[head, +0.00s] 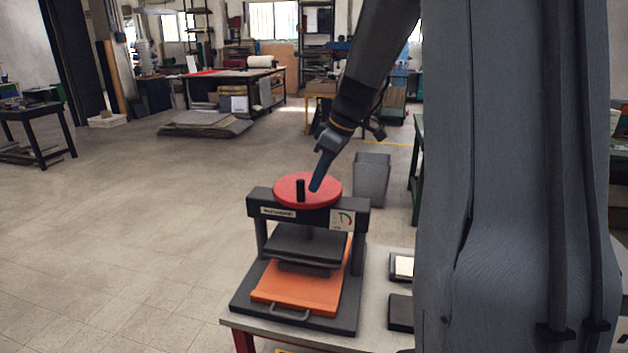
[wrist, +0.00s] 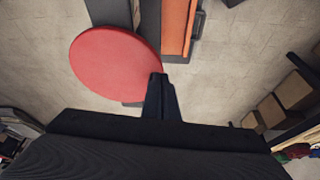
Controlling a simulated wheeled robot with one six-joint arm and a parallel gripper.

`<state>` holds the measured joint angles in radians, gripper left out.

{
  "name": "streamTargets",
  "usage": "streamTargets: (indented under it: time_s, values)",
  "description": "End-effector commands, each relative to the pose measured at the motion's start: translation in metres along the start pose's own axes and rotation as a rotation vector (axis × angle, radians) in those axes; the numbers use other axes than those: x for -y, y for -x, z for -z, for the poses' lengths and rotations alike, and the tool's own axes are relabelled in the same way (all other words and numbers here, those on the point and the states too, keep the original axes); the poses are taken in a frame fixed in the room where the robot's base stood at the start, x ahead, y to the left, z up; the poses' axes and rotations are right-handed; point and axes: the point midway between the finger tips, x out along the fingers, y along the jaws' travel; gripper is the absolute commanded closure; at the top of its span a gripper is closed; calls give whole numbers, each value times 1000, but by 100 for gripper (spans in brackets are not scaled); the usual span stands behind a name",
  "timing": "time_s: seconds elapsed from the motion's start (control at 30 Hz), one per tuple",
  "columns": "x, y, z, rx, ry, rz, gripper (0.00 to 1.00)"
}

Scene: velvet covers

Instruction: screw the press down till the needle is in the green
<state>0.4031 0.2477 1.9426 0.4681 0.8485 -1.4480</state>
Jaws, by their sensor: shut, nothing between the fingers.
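The press (head: 258,232) stands on the table, a dark frame with a red round wheel (head: 285,182) on top and a black upright knob (head: 300,190) on the wheel. The dark platen (head: 305,246) hangs above an orange board (head: 297,288) with a front handle. My gripper (head: 315,188) is shut and empty, pointing down at the wheel, right of the knob. In the wrist view the fingers (wrist: 157,78) overlap the edge of the red wheel (wrist: 105,60); contact is unclear.
The table (head: 375,320) holds two small dark trays (head: 401,312) right of the press. A grey bin (head: 372,178) stands on the floor behind. My own column blocks the right side. Open floor lies left of the table.

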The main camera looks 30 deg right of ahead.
Motion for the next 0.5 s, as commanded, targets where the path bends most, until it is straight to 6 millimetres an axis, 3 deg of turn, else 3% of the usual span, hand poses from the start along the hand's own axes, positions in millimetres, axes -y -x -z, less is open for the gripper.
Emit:
streamTargets:
  time_s: [0.13, 0.5]
  values:
    - [0, 8, -18, 0, 4, 1, 100]
    - [2, 83, -18, -1, 4, -3, 100]
